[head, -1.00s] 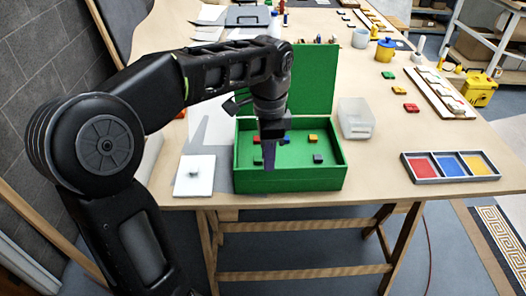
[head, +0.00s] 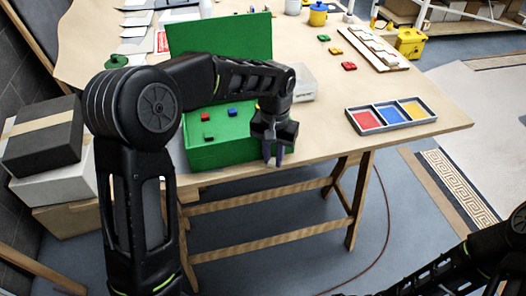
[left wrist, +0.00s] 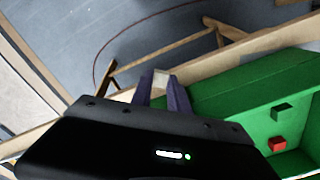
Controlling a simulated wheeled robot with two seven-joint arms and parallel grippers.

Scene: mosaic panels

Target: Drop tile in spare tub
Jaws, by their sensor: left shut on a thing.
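My left gripper (head: 273,158) points down at the front right corner of the open green box (head: 222,157), by the table's front edge. In the left wrist view its fingers (left wrist: 164,92) are shut on a small whitish tile (left wrist: 161,77). My right gripper is out of view; only part of my right arm shows at the lower right.
The green box holds a red tile (head: 205,117), a blue tile (head: 232,112) and a green tile (head: 208,138). A tray (head: 433,118) with red, blue and yellow compartments lies to the right. A long board (head: 372,50) with tiles lies farther back.

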